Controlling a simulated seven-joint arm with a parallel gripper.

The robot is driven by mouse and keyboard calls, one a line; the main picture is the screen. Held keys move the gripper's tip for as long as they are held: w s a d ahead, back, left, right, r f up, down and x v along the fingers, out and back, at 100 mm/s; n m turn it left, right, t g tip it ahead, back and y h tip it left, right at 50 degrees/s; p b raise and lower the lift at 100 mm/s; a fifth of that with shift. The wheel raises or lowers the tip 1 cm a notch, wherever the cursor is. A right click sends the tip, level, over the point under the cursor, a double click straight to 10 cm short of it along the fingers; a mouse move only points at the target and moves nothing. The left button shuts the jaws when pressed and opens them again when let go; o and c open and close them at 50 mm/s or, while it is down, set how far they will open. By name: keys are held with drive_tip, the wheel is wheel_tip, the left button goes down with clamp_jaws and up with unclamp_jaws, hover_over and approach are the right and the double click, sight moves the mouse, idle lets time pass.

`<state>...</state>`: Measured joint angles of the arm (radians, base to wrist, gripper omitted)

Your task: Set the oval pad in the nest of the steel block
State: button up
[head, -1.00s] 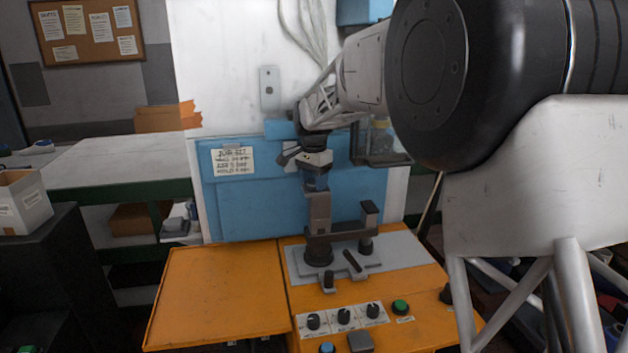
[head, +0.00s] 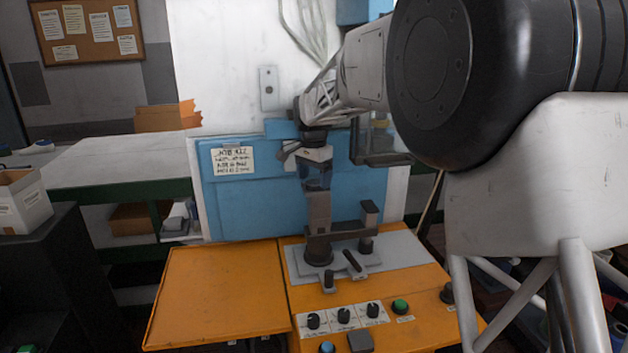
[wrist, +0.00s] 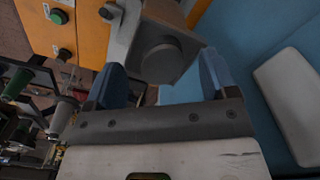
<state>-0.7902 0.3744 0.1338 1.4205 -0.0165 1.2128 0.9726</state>
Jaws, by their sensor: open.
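My gripper (head: 316,188) points down at the machine, just above a grey-brown upright steel block (head: 319,213). In the wrist view its two blue fingers (wrist: 160,75) are spread wide with nothing clamped between them. Beyond them the grey block (wrist: 178,38) shows a dark, rounded, disc-like face (wrist: 161,60). I cannot tell whether this is the oval pad seated in the nest or part of the block. No separate pad can be made out in the head view.
The block stands on a fixture with a dark crossbar, a second dark post (head: 368,226) to the right and a grey plate (head: 400,250). Knobs and a green button (head: 400,306) are in front. A blue panel (head: 250,205) is close behind. The orange top (head: 215,295) at left is clear.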

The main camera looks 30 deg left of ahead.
drive_tip(key=shift+r, duration=3.35)
